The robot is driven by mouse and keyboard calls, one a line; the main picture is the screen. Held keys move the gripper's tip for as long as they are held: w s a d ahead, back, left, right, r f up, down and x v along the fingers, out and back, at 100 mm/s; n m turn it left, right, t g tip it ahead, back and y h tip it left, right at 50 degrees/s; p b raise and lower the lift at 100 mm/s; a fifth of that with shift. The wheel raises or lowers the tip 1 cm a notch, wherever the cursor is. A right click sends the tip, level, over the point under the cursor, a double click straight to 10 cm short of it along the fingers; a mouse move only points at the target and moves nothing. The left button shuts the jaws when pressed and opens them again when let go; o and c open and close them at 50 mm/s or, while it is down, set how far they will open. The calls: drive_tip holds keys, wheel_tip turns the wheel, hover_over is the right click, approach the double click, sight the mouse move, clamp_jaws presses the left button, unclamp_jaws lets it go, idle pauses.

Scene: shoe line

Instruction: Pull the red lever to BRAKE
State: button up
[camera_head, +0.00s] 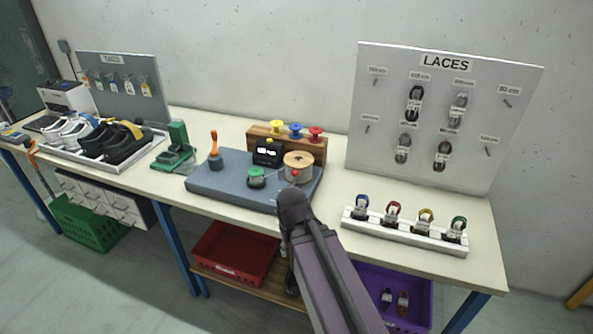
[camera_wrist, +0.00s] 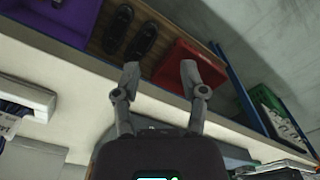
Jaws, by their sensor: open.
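A grey-blue winding machine base (camera_head: 225,188) lies on the table in the head view. On it stand an upright orange-red handle (camera_head: 213,141) on a dark round mount, a tan spool (camera_head: 298,160) with a small red knob (camera_head: 295,173) at its front, a green spool (camera_head: 256,179) and a black display (camera_head: 267,152). I cannot tell which red part is the lever, and no BRAKE mark is readable. My gripper (camera_wrist: 160,82) is open and empty in the wrist view, by the table's front edge. My arm hides the machine's front right corner.
A wooden rack (camera_head: 287,147) with yellow, blue and red spools stands behind. A green device (camera_head: 176,150) is left of the base; a white lace holder (camera_head: 405,234) is right. A red crate (camera_head: 235,250) and purple crate (camera_head: 412,292) sit below the table.

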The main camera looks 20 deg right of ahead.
drive_tip(key=shift+w+r, duration=0.15)
drive_tip(key=shift+w, duration=0.05)
drive_tip(key=c, duration=0.3)
drive_tip(key=shift+w+d+r+p, duration=0.1)
drive_tip(key=shift+w+r+p, duration=0.1)
drive_tip(key=shift+w+p, duration=0.1)
clamp_jaws()
drive_tip(key=w+d+r+m+p, duration=0.2)
drive_tip(key=w+r+p, duration=0.3)
drive_tip(key=w, duration=0.3)
drive_tip(key=w+d+r+m+p, duration=0.2)
drive_tip(key=w+d+r+p, duration=0.2)
drive_tip(key=w, duration=0.4)
drive_tip(key=w+d+r+m+p, duration=0.2)
drive_tip(key=w+d+r+p, duration=0.2)
drive_tip(key=w, duration=0.5)
wheel_tip(320, 180, up, 2)
drive_tip(key=shift+t+y+p, duration=0.3)
drive_tip(key=shift+y+p, duration=0.1)
drive_tip(key=shift+p, duration=0.6)
drive_tip(key=shift+w+d+r, duration=0.2)
drive_tip(key=shift+w+d, duration=0.1)
drive_tip(key=shift+w, duration=0.15)
